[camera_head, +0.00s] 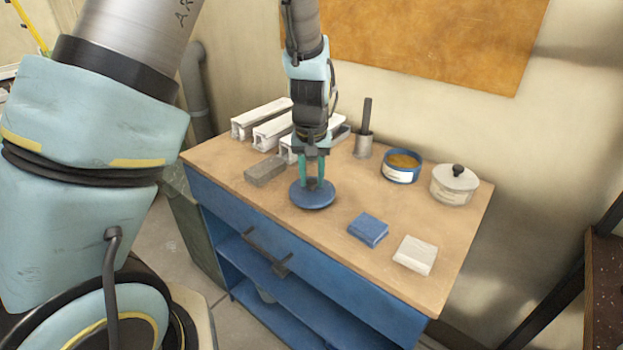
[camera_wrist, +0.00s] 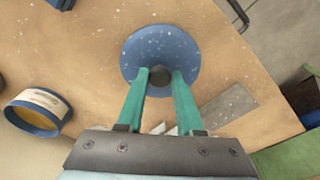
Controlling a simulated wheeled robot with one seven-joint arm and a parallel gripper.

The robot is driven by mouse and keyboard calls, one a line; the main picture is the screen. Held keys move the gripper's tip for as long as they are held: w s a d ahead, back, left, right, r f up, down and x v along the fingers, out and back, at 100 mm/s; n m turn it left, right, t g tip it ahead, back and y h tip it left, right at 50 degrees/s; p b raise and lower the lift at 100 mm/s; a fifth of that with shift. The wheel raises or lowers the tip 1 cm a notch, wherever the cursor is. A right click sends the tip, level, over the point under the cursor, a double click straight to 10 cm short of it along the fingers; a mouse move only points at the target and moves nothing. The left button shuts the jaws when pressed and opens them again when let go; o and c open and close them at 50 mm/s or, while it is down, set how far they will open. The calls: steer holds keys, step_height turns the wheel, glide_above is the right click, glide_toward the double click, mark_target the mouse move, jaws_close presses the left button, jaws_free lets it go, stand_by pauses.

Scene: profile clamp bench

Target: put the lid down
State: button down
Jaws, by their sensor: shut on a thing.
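A round blue lid (camera_head: 312,197) with a dark knob is at my gripper, over the front middle of the wooden bench top. My gripper (camera_head: 313,182) points down and its two green fingers are shut on the lid's knob. In the wrist view the lid (camera_wrist: 160,48) shows speckled blue, with the dark knob between the fingertips (camera_wrist: 160,76). I cannot tell whether the lid touches the bench or is just above it. An open blue tin (camera_head: 401,168) with brown contents stands to the right at the back; it also shows in the wrist view (camera_wrist: 38,108).
A white lidded pot (camera_head: 454,184) stands right of the tin. A blue block (camera_head: 368,230) and a white block (camera_head: 415,254) lie at the front right. A grey block (camera_head: 265,171) and white profiles (camera_head: 262,117) lie left. A metal cup (camera_head: 364,145) stands behind.

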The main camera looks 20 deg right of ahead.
mark_target(312, 194)
steer(key=shift+f, duration=0.7)
steer(key=shift+f, duration=0.2)
steer(key=c, duration=0.6)
jaws_free()
steer(key=shift+r, duration=0.1)
steer(key=shift+o, duration=0.2)
step_height(312, 194, up, 12)
steer(key=s+b, duration=0.1)
steer(key=b, duration=0.1)
steer(key=s+a+f+n, duration=0.1)
steer(key=a+n, duration=0.1)
steer(key=a, duration=1.3)
steer(key=s+a+f+n, duration=0.1)
steer(key=a+n, duration=0.1)
steer(key=a, duration=1.3)
steer(key=shift+s+f, duration=0.25)
steer(key=shift+s, duration=0.15)
